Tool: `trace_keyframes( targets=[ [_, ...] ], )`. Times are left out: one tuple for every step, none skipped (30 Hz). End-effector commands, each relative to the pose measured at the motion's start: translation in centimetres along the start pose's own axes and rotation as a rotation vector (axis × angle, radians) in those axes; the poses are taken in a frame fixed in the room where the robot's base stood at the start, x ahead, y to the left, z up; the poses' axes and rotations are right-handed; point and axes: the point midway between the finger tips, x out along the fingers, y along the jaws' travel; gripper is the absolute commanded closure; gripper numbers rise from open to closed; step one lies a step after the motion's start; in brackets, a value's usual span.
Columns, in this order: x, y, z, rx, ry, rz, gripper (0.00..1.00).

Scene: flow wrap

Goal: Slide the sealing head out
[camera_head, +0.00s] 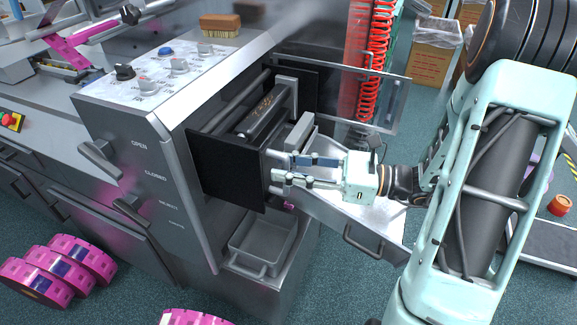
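What looks like the sealing head (265,115), a dark roller between grey metal blocks, sits in the open bay of the machine. A flat black plate (226,170) stands upright at the bay's front. My gripper (272,167) reaches in from the right, with its fingertips by the right edge of the black plate. The two fingers are apart, with a gap between them and nothing seen held there. Whether the fingertips touch the plate or a part behind it, I cannot tell. A grey block (300,132) lies just above the fingers.
A clear guard door (340,95) stands open behind the bay. A grey bin (262,245) sits below, and a metal panel with a handle (365,240) lies under my gripper. The control panel (165,75) and a brush (220,25) are on the left. Pink rolls (60,268) lie on the floor.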

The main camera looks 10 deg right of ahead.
Motion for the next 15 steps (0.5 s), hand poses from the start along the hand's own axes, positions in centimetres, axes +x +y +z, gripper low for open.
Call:
trace_keyframes(
  targets=[
    [-0.3,-0.1,0.0,0.000,0.000,-0.002,0.71],
    [-0.5,-0.1,0.0,0.000,0.000,-0.002,0.71],
    [-0.9,-0.1,0.0,0.000,0.001,-0.002,0.71],
    [-1.4,-0.1,0.0,0.000,0.000,-0.003,0.71],
    [-1.9,-0.1,0.0,0.000,0.000,-0.004,0.71],
    [-2.7,-0.1,0.0,0.000,0.001,-0.005,0.71],
    [-3.3,-0.2,-0.1,-0.001,0.001,-0.006,0.71],
    [-4.0,-0.1,0.0,-0.001,0.001,-0.006,0.71],
    [-4.8,-0.1,-0.1,0.000,0.001,-0.006,0.71],
    [-5.5,-0.1,-0.1,0.001,0.001,-0.006,0.71],
    [-6.2,-0.1,-0.1,0.000,0.001,-0.007,0.71],
    [-7.1,-0.1,-0.1,0.000,0.001,-0.005,0.71],
    [-7.7,-0.1,-0.1,0.001,0.001,-0.006,0.71],
    [-8.3,-0.1,0.0,0.000,0.001,-0.006,0.71],
    [-9.0,-0.1,-0.1,0.000,0.001,-0.005,0.71]
  ],
)
